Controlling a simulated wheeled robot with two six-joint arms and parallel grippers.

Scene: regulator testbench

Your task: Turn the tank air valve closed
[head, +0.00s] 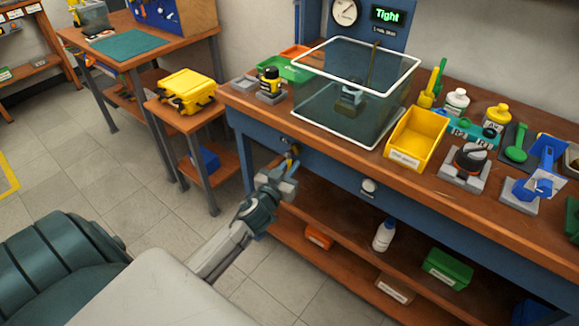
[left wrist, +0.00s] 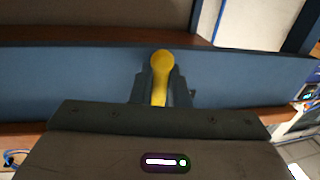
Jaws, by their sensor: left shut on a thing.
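The tank air valve has a yellow lever handle (left wrist: 161,75) with a round end, on the blue front rail of the bench. The lower part of the handle is hidden by the gripper body. The clear water tank (head: 350,115) stands on the bench above, with a regulator inside. My right gripper is not in view.
A round white knob (head: 369,187) sits on the rail to the right. A yellow bin (head: 416,139), a black-knobbed fixture (head: 467,162) and bottles stand on the bench. A lower shelf holds a white bottle (head: 384,235) and bins. A side table bears a yellow case (head: 186,91).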

